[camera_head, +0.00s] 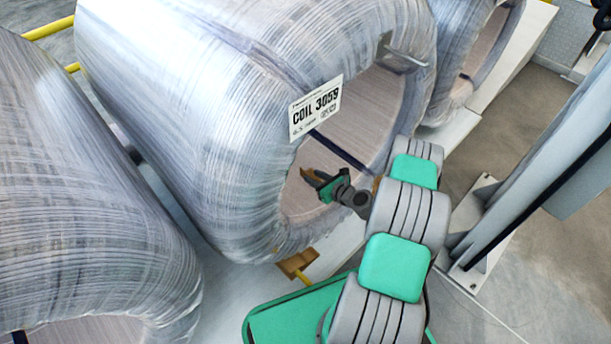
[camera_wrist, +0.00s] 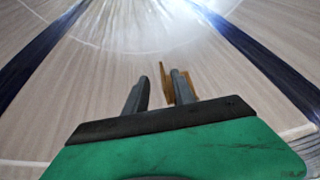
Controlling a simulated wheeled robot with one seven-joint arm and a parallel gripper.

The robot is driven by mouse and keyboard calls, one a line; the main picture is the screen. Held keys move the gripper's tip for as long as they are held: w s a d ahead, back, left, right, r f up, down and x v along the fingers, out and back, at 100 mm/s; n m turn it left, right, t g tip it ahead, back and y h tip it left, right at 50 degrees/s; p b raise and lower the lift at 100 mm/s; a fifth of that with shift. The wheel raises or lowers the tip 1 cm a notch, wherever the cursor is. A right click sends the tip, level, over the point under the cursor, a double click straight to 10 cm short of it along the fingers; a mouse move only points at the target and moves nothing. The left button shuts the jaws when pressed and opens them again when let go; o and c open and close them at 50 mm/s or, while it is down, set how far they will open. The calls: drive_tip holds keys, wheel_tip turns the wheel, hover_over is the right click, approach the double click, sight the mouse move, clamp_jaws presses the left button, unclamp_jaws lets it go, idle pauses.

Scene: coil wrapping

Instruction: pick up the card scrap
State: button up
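The card scrap (camera_wrist: 189,87) is a small brown piece beside the right finger in the wrist view; brown shows on both sides of that finger, which hides part of it. In the head view the scrap (camera_head: 309,174) shows as a brown bit at my fingertips, inside the bore mouth of the coil labelled COIL 3059 (camera_head: 230,100). My gripper (camera_wrist: 160,78) has its two dark fingers apart, with a gap between them. The head view shows my gripper (camera_head: 318,184) small and partly in front of the scrap. I cannot tell whether the right finger touches the scrap.
The bore wall (camera_wrist: 60,100) surrounds my gripper, with dark blue straps (camera_wrist: 262,58) along it. A white label (camera_head: 315,107) hangs on the coil's rim. Another wrapped coil (camera_head: 80,210) stands at left. A grey post (camera_head: 540,170) stands at right. A brown block (camera_head: 297,262) lies below the coil.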

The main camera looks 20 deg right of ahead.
sight(303, 172)
drive_tip(key=b+x, duration=0.2)
drive_tip(key=x, duration=0.2)
drive_tip(key=b+x, duration=0.2)
drive_tip(key=x, duration=0.2)
drive_tip(key=shift+d+f+b, duration=0.15)
drive_tip(key=shift+f+b, duration=0.15)
drive_tip(key=shift+f, duration=0.15)
drive_tip(key=shift+w, duration=0.2)
drive_tip(key=shift+r, duration=0.1)
drive_tip(key=shift+c, duration=0.5)
clamp_jaws()
